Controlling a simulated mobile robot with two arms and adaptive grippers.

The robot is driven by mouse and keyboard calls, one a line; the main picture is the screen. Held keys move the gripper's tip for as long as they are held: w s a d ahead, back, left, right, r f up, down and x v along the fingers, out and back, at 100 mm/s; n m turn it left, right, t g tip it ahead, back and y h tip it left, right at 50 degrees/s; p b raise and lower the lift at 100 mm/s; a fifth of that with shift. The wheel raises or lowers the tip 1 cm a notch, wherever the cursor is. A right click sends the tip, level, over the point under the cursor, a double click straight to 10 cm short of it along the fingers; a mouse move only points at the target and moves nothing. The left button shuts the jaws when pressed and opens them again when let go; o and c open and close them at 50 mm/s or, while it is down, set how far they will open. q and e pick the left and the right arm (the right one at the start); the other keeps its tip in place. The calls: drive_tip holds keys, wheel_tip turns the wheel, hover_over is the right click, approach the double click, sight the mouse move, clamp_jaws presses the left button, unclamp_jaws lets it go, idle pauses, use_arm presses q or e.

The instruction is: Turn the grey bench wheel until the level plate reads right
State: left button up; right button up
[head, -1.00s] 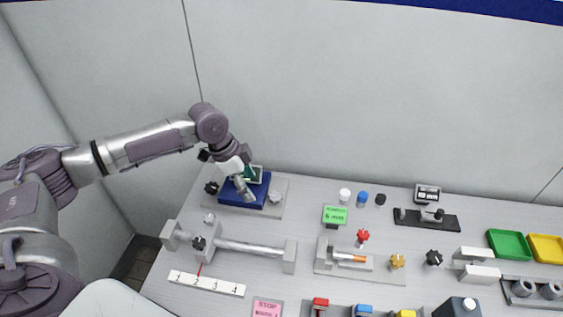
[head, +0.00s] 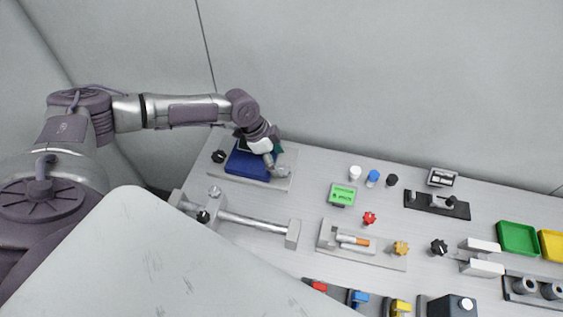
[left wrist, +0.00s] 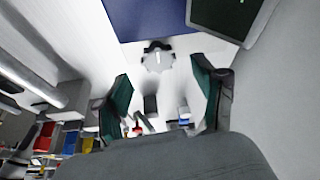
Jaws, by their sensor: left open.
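The grey wheel (head: 283,172) is a small knob on a pale base plate (head: 277,184), to the right of a blue block (head: 247,165). My left gripper (head: 273,161) is at the wheel and partly covers it. In the left wrist view the wheel (left wrist: 157,59) has a white mark and lies ahead, between the lines of the two open green-lined fingers (left wrist: 161,82). Contact cannot be made out. A dark screen (left wrist: 229,15) with a small green mark stands beside the blue block; its reading is too small to tell. My right gripper is not in view.
The wall is close behind the blue block.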

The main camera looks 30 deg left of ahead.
sight(283, 169)
use_arm(q)
drive_tip(key=shift+x, duration=1.15)
drive_tip(key=shift+d+f, duration=0.2)
drive_tip(key=shift+f, duration=0.35)
drive_tip(key=c, duration=1.1)
drive_tip(key=shift+f+m+b, duration=0.15)
drive_tip(key=shift+m+b, duration=0.25)
drive_tip(key=shift+b, duration=0.1)
drive_tip(key=shift+c, duration=0.2)
drive_tip(key=shift+w+f+m+g+b, duration=0.15)
drive_tip(key=shift+m+g+b, duration=0.35)
drive_tip(key=shift+m+b, duration=0.65)
drive_tip(key=m+b, duration=0.1)
drive_tip(key=m+g+b, duration=0.1)
drive_tip(key=shift+r+m+b, duration=0.2)
drive_tip(key=shift+m+b, duration=0.05)
drive_tip(key=shift+b, duration=0.05)
drive_tip(key=shift+r+m+g+b, duration=0.1)
drive_tip(key=shift+m+g+b, duration=0.4)
drive_tip(key=shift+m, duration=0.4)
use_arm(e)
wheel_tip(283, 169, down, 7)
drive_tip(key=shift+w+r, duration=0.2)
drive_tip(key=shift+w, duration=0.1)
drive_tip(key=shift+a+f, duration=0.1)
